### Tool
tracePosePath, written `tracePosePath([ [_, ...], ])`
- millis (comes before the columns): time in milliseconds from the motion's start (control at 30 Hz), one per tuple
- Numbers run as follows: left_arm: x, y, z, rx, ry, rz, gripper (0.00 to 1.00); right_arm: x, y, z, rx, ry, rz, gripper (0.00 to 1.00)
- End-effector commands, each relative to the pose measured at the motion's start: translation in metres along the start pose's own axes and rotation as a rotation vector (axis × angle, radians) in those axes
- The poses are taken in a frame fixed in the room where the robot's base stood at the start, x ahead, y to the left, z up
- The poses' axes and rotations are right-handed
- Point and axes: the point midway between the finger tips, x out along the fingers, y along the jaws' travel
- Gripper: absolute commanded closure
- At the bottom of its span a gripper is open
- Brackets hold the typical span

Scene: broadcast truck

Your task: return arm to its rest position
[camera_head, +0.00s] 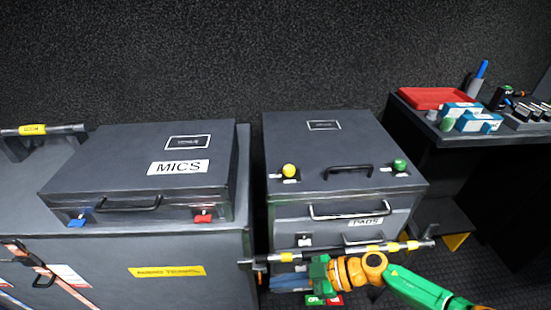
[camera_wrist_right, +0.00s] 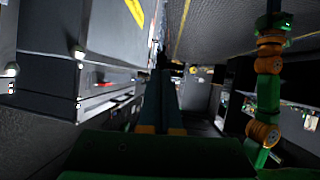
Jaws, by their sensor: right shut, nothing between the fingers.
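My right arm (camera_head: 408,287), green and orange, comes in from the lower right in the head view. Its gripper (camera_head: 318,272) is low in front of the drawer case, just below a silver bar with yellow bands (camera_head: 282,257). I cannot tell in the head view whether the hand touches the bar. In the right wrist view, the two dark teal fingers (camera_wrist_right: 162,90) lie together, shut and empty. My left gripper does not show. A green and orange arm link of mine (camera_wrist_right: 268,90) stands at the right of the wrist view.
The drawer case (camera_head: 345,151) stands beside a grey case marked MICS (camera_head: 125,152), which lies on a larger trunk (camera_head: 180,250). At the right, a dark desk (camera_head: 425,122) bears a red tray (camera_head: 437,97) and small blue-white boxes (camera_head: 470,122). A dark wall (camera_head: 230,60) closes the back.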

Motion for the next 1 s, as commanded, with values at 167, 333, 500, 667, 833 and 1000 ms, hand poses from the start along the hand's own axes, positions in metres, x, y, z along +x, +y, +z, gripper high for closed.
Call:
tracePosePath([
  [167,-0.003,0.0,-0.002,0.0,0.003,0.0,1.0,0.007,0.028,0.003,0.036,0.072,0.192,1.0],
  [333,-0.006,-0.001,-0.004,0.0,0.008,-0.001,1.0,0.001,0.057,0.035,0.135,0.077,0.465,1.0],
  [500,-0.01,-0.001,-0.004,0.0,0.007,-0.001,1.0,-0.018,0.055,0.111,0.32,-0.06,0.738,1.0],
  [667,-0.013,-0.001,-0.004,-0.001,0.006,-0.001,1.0,-0.036,0.0,0.2,0.548,-0.295,0.888,1.0],
  [833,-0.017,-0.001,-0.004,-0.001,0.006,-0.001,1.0,-0.051,-0.138,0.287,0.874,-0.649,0.893,1.0],
  [1000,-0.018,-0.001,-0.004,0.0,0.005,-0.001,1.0,-0.055,-0.253,0.311,1.094,-0.868,0.791,1.0],
])
